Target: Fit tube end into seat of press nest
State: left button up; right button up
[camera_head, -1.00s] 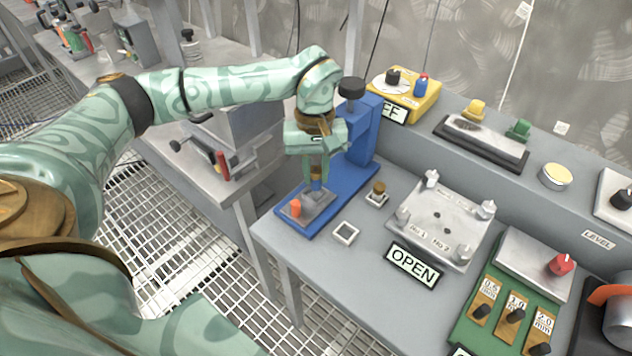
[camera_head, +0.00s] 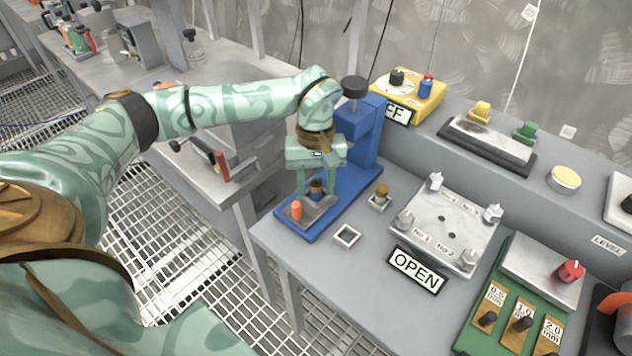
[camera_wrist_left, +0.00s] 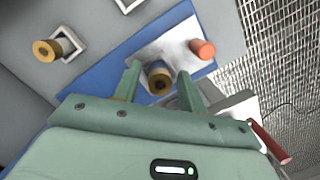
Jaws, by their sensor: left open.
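The blue press (camera_head: 362,135) stands at the left end of the bench, with a black knob on top. Its nest is a steel plate (camera_head: 322,212) on the blue base, with an orange peg (camera_head: 296,210) at the front left. A brass-topped tube (camera_head: 316,187) stands roughly upright at the nest; the wrist view shows its hollow brass end (camera_wrist_left: 160,82). How deep its lower end sits is hidden. My left gripper (camera_head: 317,190) is open above the plate, its fingers apart on both sides of the tube. My right gripper is out of view.
A second brass-topped piece (camera_head: 380,197) stands in a small square holder, beside an empty square frame (camera_head: 347,236). An OPEN sign (camera_head: 417,270), a steel fixture plate (camera_head: 445,222) and a green gauge panel (camera_head: 510,310) lie to the right. A red-handled tool (camera_head: 221,165) is at left.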

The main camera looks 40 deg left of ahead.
pick_arm(q)
notch_tip(320, 180, up, 12)
jog(key=w+a+p, duration=0.1)
jog(key=p, duration=0.2)
jog(key=shift+w+p, duration=0.15)
jog(key=shift+p, duration=0.25)
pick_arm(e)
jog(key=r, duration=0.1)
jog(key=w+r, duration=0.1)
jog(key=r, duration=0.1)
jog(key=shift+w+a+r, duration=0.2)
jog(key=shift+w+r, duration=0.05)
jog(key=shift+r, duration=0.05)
pick_arm(q)
jog(key=shift+a, duration=0.1)
